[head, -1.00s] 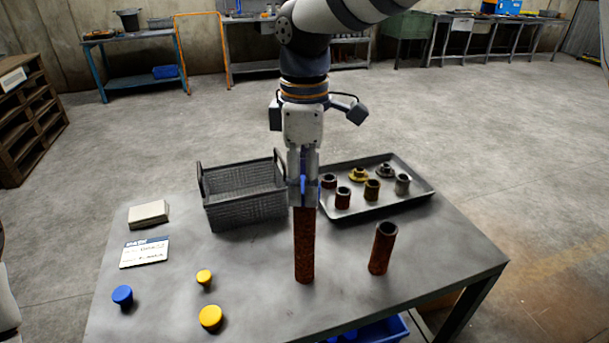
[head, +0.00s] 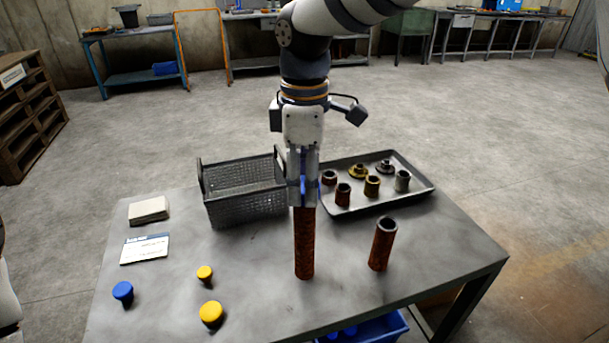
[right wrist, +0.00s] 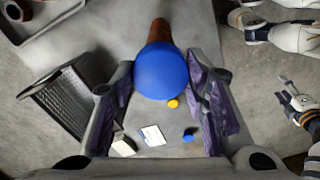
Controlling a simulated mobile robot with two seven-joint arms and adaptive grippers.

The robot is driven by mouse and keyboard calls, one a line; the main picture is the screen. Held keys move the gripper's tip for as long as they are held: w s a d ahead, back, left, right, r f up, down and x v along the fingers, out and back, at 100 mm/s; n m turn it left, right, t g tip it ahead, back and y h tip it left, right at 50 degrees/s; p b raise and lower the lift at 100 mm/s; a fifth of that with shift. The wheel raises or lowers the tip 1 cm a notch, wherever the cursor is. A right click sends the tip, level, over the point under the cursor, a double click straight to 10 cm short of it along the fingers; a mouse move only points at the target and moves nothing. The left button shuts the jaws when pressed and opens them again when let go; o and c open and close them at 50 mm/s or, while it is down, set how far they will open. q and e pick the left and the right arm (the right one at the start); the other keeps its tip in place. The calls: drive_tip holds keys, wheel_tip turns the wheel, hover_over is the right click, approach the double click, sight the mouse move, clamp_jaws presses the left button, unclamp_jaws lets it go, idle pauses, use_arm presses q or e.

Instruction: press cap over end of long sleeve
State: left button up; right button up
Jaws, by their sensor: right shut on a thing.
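The long sleeve (head: 304,243) is a rusty brown tube standing upright on the table. My right gripper (head: 303,190) is directly above its top end, pointing down, shut on a blue cap (right wrist: 160,72). Only a little blue shows between the fingers in the head view. In the right wrist view the sleeve (right wrist: 160,32) runs out from behind the cap. The cap is at the sleeve's top end; how far it sits over it is hidden. My left gripper (right wrist: 293,100) shows small at the right of the right wrist view; its jaw state is unclear.
A shorter rusty sleeve (head: 382,245) stands to the right. A metal tray (head: 425,190) with several small parts and a grey basket (head: 245,210) are behind. Another blue cap (head: 122,291) and two yellow caps (head: 205,273) (head: 211,313) are at the left front. A blue bin (head: 385,328) is below.

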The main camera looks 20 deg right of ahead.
drive_tip(key=o, duration=1.5)
drive_tip(key=shift+c, duration=0.2)
drive_tip(key=shift+r, duration=2.55)
